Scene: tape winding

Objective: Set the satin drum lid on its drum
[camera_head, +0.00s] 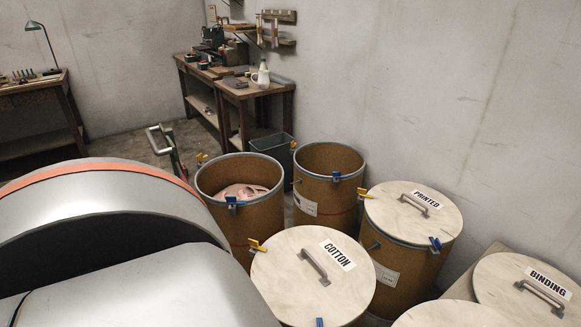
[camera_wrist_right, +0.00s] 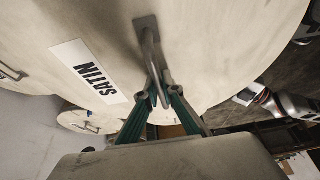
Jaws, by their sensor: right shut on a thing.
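The satin drum lid (camera_wrist_right: 225,55) is a large pale round board labelled SATIN, filling much of the right wrist view. My right gripper (camera_wrist_right: 161,98) has its green fingers closed on the lid's grey metal handle (camera_wrist_right: 150,50). I cannot make out the lid in the head view, where my large grey arm parts cover the left. Two brown drums there stand without lids. The nearer one (camera_head: 233,218) holds pink material, and the one behind it (camera_head: 304,190) shows no contents. I cannot read which is the satin drum. My left gripper is not in view.
Lids marked COTTON (camera_head: 290,280), PRINTED (camera_head: 390,215) and BINDING (camera_head: 500,285) sit at the right, close to the open drums. A dark green bin (camera_head: 270,143) stands behind them. Workbenches (camera_head: 262,88) line the walls. Blue and yellow clips stick out at drum rims.

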